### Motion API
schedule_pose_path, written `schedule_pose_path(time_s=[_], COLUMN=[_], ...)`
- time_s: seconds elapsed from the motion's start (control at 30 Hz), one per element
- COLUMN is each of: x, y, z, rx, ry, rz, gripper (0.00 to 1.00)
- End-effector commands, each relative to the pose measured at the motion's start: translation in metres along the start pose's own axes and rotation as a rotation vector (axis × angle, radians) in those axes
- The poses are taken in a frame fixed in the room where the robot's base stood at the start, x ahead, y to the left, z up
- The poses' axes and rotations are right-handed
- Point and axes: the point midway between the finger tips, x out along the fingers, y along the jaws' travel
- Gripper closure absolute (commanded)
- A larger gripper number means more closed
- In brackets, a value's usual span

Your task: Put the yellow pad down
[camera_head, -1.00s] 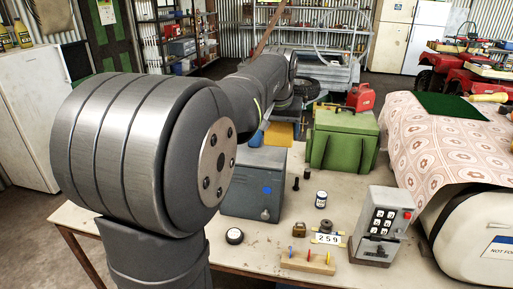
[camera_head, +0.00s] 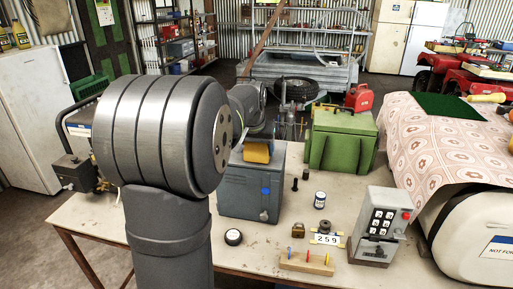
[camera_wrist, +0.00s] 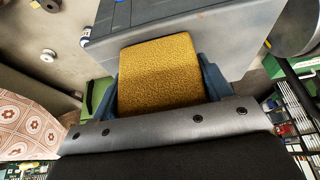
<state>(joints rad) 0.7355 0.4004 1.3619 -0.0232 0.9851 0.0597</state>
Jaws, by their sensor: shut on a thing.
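The yellow pad (camera_head: 257,152) is held by my gripper at the back of the grey metal box's (camera_head: 245,195) top in the head view. My arm hides part of the pad and most of the gripper there. In the wrist view the textured yellow pad (camera_wrist: 158,72) sits between the blue fingers of my gripper (camera_wrist: 160,92), which is shut on it. The grey box (camera_wrist: 225,38) lies just beyond and beside the pad. I cannot tell whether the pad touches the box.
A green chest (camera_head: 341,140) stands right of the grey box. In front are a keypad box (camera_head: 380,222), a small jar (camera_head: 320,200), a padlock (camera_head: 298,229), a tape roll (camera_head: 233,237) and a wooden peg block (camera_head: 307,262). The bench's front left (camera_head: 95,220) is clear.

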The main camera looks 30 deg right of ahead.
Motion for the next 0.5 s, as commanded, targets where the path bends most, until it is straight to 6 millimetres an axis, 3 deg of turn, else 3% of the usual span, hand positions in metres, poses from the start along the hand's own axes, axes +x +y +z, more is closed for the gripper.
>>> schedule_pose_path(time_s=[0.17,0.2,0.27,0.5], x=[0.0032,0.0027,0.0026,0.0023], y=[0.0001,0.0001,0.0001,0.0001], z=[0.0014,0.0011,0.0011,0.001], rx=[0.0,0.0,0.0,0.0], ry=[-0.001,0.0,0.0,0.0], rz=[0.0,0.0,0.0,0.0], gripper=[0.49,0.2,0.09,0.06])
